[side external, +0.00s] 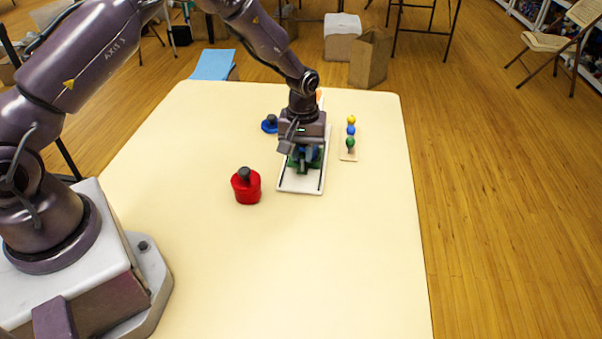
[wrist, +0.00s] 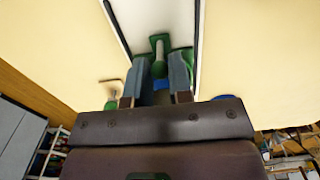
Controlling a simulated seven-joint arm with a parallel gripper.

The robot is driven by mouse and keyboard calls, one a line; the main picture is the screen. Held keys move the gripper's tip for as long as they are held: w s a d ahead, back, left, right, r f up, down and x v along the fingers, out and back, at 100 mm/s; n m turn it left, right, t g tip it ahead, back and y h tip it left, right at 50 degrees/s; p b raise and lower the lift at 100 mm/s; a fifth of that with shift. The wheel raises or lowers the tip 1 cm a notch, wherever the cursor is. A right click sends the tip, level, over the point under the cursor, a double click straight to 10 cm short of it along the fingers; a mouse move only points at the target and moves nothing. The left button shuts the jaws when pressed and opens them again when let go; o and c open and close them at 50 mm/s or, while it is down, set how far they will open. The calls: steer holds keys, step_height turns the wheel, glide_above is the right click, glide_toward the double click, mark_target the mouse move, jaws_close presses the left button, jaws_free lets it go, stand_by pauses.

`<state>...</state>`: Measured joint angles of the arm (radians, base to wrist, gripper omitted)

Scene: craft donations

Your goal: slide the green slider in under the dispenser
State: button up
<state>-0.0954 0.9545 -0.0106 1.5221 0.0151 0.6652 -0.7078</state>
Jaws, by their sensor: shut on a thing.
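The green slider (side external: 302,165) sits on a long white track (side external: 300,185) with dark side grooves, near its front end. My gripper (side external: 307,152) points down over it and is shut on it. In the wrist view, the fingers (wrist: 163,75) are on either side of the green slider's upright grip (wrist: 159,45). The white track (wrist: 150,14) runs away beneath it. A small orange part (side external: 319,96) shows behind my gripper at the far end of the track. I cannot tell whether it belongs to the dispenser; my gripper hides most of that end.
A red knobbed block (side external: 246,188) stands left of the track. A blue knobbed piece (side external: 269,125) lies farther back on the left. A stand with yellow, blue and green beads (side external: 350,131) is close on the right. The front of the table (side external: 300,270) is clear.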

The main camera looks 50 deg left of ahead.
steer(key=shift+w+a, duration=1.35)
steer(key=o, duration=0.8)
steer(key=shift+c, duration=0.2)
step_height(320, 180, up, 8)
steer(key=shift+f, duration=0.2)
